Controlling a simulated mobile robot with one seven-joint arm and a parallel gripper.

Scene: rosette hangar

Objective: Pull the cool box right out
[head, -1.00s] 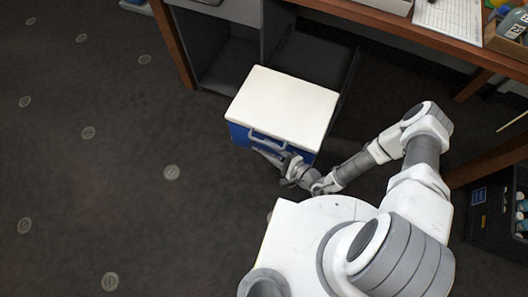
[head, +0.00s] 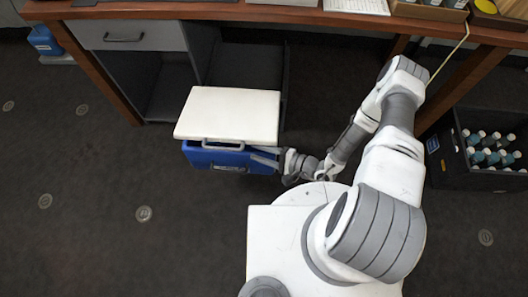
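The cool box (head: 228,114) has a white lid and a blue body with a grey handle on its near side. It stands on the floor in front of the open compartment (head: 246,66) under the desk, with its far edge close to the opening. My gripper (head: 264,155) is at the right end of the box's near side, beside the handle (head: 222,146). The fingers are small and partly merged with the box edge, so I cannot tell whether they are closed on the handle.
A drawer unit (head: 128,36) stands left of the compartment. A black crate of bottles (head: 455,165) is on the floor at right, by a desk leg. A blue container (head: 44,40) is at far left. The carpet in front and left is clear.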

